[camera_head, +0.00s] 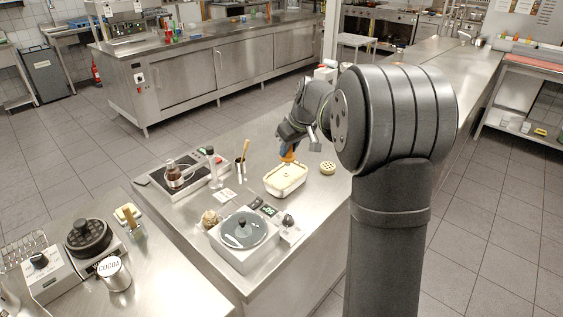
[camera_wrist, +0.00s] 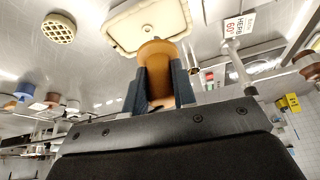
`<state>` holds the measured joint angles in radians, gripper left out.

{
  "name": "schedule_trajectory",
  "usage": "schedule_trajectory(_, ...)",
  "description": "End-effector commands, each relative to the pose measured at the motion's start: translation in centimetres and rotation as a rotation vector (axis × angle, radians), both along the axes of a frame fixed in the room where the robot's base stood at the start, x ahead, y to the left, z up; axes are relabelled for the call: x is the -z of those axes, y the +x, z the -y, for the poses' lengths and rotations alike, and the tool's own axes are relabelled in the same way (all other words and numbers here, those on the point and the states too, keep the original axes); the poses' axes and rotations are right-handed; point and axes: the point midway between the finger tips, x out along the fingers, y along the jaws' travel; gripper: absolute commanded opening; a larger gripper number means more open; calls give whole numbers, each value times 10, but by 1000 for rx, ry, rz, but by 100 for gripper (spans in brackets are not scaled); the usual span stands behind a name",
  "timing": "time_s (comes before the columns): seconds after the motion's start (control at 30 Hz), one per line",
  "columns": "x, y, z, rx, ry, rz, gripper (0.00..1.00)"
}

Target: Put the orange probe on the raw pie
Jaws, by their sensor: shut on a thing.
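The orange probe (camera_wrist: 157,72) is held between the two dark fingers of my gripper (camera_wrist: 160,92) in the wrist view. Its wide round end points away from the gripper. In the head view the orange probe (camera_head: 289,157) shows small under my gripper (camera_head: 287,148), just above the far side of a pale rectangular pie, which I take for the raw pie (camera_head: 286,181). The pie also shows in the wrist view (camera_wrist: 130,32), with the probe's end overlapping its edge. I cannot tell whether probe and pie touch.
A round yellow piece with holes (camera_head: 328,168) lies to the right of the pie. A scale-like device with a round lid (camera_head: 243,231) stands in front, and a hotplate with a jar (camera_head: 181,175) stands left. The steel counter (camera_head: 318,207) is clear at the right front.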

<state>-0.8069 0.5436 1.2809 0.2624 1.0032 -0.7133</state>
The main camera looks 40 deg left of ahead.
Motion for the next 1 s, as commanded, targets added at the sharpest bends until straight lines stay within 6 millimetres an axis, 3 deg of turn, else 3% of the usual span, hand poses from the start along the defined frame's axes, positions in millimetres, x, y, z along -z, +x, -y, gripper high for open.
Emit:
schedule_trajectory(0.2,14,-8,-23,-1,1,1,1)
schedule_trajectory(0.33,23,-9,-25,0,-1,1,1)
schedule_trajectory(0.57,54,-9,-24,1,-1,-1,1)
schedule_trajectory(0.93,59,-8,-24,0,0,1,1)
schedule_trajectory(0.97,59,-8,-24,0,0,1,26)
schedule_trajectory(1.0,58,-8,-24,0,1,1,34)
